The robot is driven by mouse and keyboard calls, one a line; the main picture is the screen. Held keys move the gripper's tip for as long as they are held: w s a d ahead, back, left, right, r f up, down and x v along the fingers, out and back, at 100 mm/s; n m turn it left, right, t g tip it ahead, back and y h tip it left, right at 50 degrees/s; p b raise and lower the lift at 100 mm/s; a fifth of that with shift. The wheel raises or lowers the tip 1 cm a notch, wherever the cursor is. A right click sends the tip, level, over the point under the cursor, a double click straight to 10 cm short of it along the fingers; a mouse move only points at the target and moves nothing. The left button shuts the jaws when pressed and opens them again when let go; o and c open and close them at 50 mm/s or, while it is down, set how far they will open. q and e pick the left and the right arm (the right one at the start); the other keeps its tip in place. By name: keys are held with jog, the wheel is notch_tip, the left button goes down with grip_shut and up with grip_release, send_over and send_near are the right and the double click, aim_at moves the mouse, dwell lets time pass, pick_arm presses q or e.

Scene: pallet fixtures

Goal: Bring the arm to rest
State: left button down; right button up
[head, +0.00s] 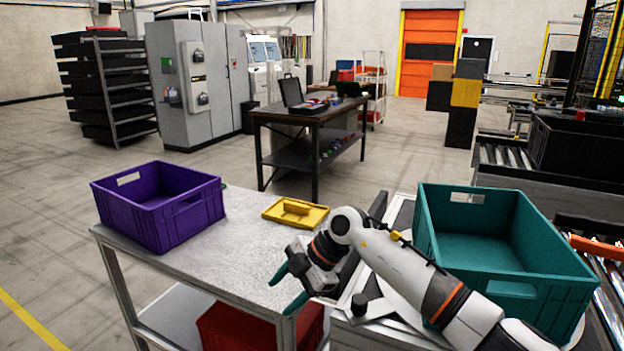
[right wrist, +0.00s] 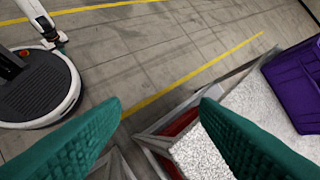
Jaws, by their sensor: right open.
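My right gripper (head: 287,288) is open and empty, with its two teal fingers apart at the front edge of the grey table (head: 235,245). In the right wrist view the fingers (right wrist: 161,106) are spread, with floor and the table's edge between and beyond them. My right arm comes in from the lower right and is bent, passing in front of the teal crate (head: 465,255). My left gripper is outside the head view. What seems to be its small tip (right wrist: 61,46) shows in the right wrist view, too small to read.
A purple crate (head: 165,222) and a yellow tray (head: 282,212) stand on the grey table. A red crate (head: 225,325) is on its lower shelf. A conveyor (head: 495,155) with a black crate (head: 575,150) is at right. Floor at left is clear.

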jog(key=s+a+r+t+y, duration=0.5)
jog(key=a+y, duration=0.3)
jog(key=y, duration=0.3)
jog(key=w+d+r+m+t+h, duration=0.15)
jog(key=d+m+t+h, duration=0.45)
jog(key=d+m+t, duration=0.75)
jog(key=s+d+f+m+g+h, duration=0.2)
jog(key=s+d+f+m+h, duration=0.3)
jog(key=d+f+m+h, duration=0.65)
jog(key=s+d+f+n+g, duration=0.15)
jog(key=s+f+g, duration=0.3)
jog(key=s, duration=0.45)
jog(key=s+d+f+g+h, duration=0.1)
jog(key=s+d+f+g, duration=0.3)
jog(key=s, duration=0.5)
jog(key=s+d+f+n+g, duration=0.1)
jog(key=s+f+g, duration=0.3)
jog(key=s+f, duration=0.3)
notch_tip(320, 180, down, 24)
jog(key=s+g, duration=0.2)
jog(key=s+d+f+g, duration=0.1)
jog(key=s+d+f, duration=0.2)
jog(key=s+f, duration=1.4)
jog(key=shift+f, duration=0.15)
